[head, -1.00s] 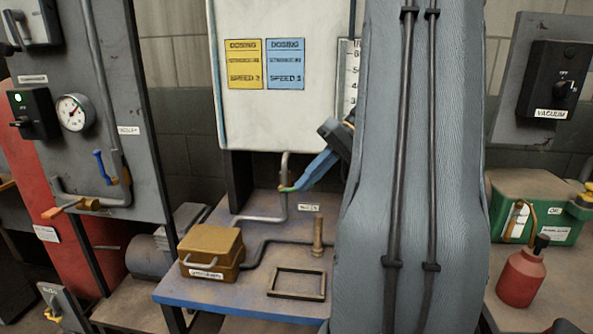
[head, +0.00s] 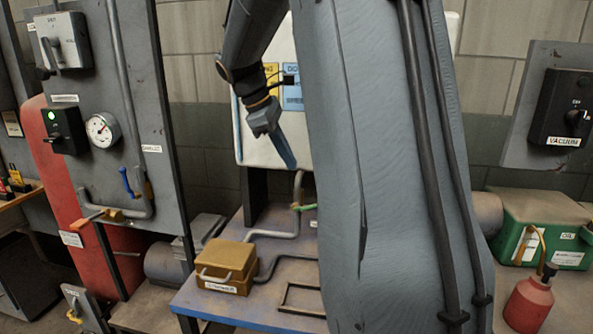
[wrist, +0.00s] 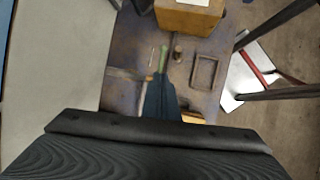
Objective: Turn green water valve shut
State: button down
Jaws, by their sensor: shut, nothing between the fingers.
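The green valve handle (head: 307,208) is on the pipe (head: 298,188) under the white tank. In the head view it lies roughly level, pointing right, crosswise to the upright stretch of pipe. It also shows in the wrist view (wrist: 163,58), just beyond the fingertips. My gripper (head: 291,166) has its blue fingers together with nothing between them. In the head view the fingertips are above the handle, in front of the tank, and look apart from it. The fingers show from above in the wrist view (wrist: 160,92).
A brown box (head: 226,264) and a dark rectangular frame (head: 287,301) are on the blue-edged bench (head: 236,311). A panel with a gauge (head: 102,130) stands left. A green case (head: 546,232) and red bottle (head: 528,303) are right. My arm hides the middle.

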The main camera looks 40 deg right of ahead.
aim_at(309, 207)
jog(key=p+x, duration=0.2)
jog(key=x, duration=1)
jog(key=shift+f+p, duration=0.35)
jog(key=shift+p, duration=0.05)
jog(key=shift+s, duration=0.1)
